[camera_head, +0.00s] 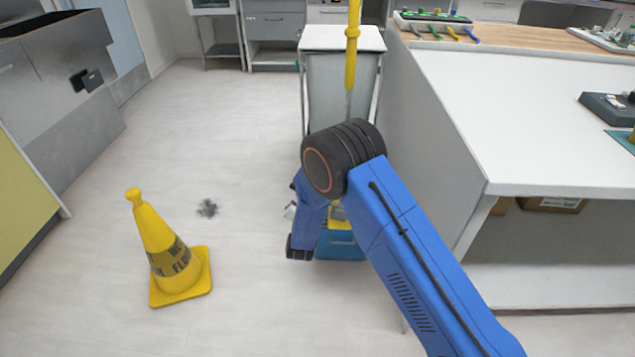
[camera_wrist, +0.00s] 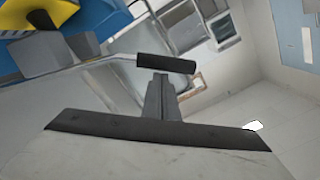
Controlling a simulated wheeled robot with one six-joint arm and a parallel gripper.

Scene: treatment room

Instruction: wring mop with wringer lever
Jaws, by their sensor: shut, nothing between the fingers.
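The wringer lever shows in the wrist view as a bent metal rod ending in a black grip (camera_wrist: 167,64). My gripper (camera_wrist: 160,82) is shut and empty, with its fingertips close to the underside of that grip in the picture. I cannot tell whether they touch it. The blue mop bucket (camera_head: 342,248) is partly hidden behind my arm in the head view; its blue body (camera_wrist: 98,18) also fills the upper left of the wrist view. The yellow mop handle (camera_head: 352,50) stands upright above it. The mop head and the lever are hidden in the head view.
A yellow floor cone (camera_head: 165,255) stands left of the bucket. A grey bin cart (camera_head: 325,85) stands behind the bucket. A white counter (camera_head: 520,120) bounds the right side.

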